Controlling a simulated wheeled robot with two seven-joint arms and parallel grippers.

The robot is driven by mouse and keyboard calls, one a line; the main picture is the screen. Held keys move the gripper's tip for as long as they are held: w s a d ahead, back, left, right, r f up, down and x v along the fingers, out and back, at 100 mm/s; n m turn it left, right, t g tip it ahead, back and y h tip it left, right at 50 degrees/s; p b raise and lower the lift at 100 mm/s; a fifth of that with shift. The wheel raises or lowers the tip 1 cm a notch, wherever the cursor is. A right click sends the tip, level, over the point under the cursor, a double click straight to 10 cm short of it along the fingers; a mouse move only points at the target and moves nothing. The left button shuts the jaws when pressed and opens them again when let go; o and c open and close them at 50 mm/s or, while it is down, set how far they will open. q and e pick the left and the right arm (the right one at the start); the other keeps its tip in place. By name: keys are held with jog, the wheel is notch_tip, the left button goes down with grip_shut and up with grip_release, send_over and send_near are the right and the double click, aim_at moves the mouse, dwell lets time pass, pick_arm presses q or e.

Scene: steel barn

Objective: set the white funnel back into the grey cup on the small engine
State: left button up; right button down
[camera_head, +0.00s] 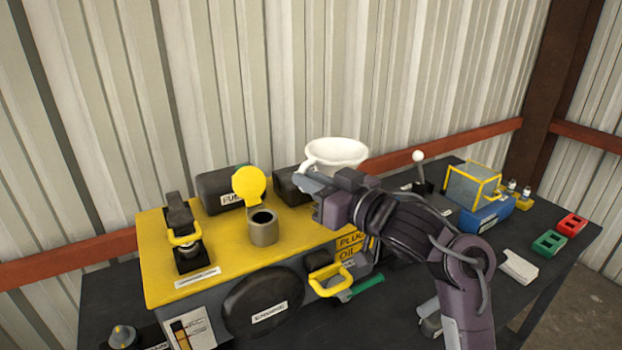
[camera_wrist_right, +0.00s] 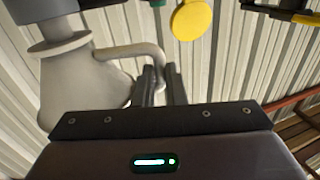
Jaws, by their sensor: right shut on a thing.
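The white funnel (camera_head: 336,152) is held up in the air above the back right of the small engine (camera_head: 190,258), its wide mouth upward in the head view. My right gripper (camera_head: 308,184) is shut on the funnel's handle; the wrist view shows the fingers (camera_wrist_right: 160,88) at the curved handle beside the funnel body (camera_wrist_right: 80,90). The grey cup (camera_head: 263,230) stands on the engine's yellow top, to the left of and below the gripper. Its round yellow lid (camera_head: 249,184) stands open, and the cup's dark opening is clear. My left gripper is out of view.
A black box marked FUEL (camera_head: 220,190) sits behind the cup. A white-knobbed lever (camera_head: 419,172) and a blue-based box with a yellow frame (camera_head: 473,188) stand on the dark bench to the right.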

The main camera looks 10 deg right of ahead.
jog(key=shift+f+b, duration=0.6)
jog(key=shift+f, duration=0.4)
jog(key=c, duration=1.4)
grip_release()
jog(key=b+v, duration=0.1)
jog(key=v, duration=0.6)
jog(key=shift+s+d, duration=0.25)
jog(key=shift+s, duration=0.05)
